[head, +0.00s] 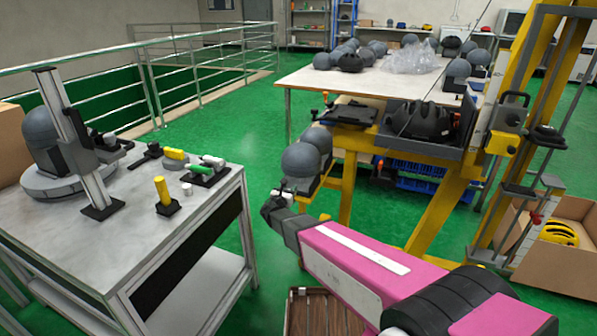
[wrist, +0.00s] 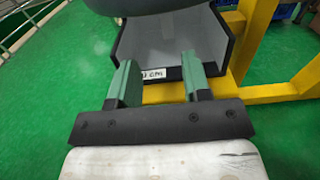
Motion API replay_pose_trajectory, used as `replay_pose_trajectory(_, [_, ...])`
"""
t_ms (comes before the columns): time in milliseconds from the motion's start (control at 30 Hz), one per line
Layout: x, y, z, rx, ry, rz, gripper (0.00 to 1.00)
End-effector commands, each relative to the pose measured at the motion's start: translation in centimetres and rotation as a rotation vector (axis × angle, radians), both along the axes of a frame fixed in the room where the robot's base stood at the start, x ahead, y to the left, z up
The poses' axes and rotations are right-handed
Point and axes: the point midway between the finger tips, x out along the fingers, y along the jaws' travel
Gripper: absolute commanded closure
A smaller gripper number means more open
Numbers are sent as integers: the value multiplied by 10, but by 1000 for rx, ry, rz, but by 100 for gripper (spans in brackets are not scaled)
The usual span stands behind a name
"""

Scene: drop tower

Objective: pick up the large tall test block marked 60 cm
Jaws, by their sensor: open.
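A grey test block with a rounded grey top (head: 300,161) stands low beside the yellow frame in the head view, just beyond my gripper (head: 283,198). In the wrist view its pale, dark-edged body (wrist: 167,45) lies straight ahead, with the dark rounded top cut off by the upper edge. A small white label on its lower edge ends in what looks like "cm"; its number is partly hidden by the left finger. My gripper (wrist: 158,68) is open, its two green fingers apart in front of the block with nothing held between them.
The yellow frame (head: 430,213) stands right behind the block, with a second grey rounded form (head: 318,138) and a black helmet (head: 430,121) on it. A grey workbench (head: 85,240) stands at left. Green floor is clear between them.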

Motion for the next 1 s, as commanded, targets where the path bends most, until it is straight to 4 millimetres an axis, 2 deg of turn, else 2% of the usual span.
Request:
replay_pose_trajectory(200, [32,-11,0,3,-1,-2,56])
replay_pose_trajectory(467, [47,-21,1,4,-1,-3,56])
replay_pose_trajectory(700, [77,-36,2,4,0,-3,56])
replay_pose_trajectory(800, [83,-39,2,4,0,-2,56])
replay_pose_trajectory(1000, [83,-39,3,4,0,-2,56])
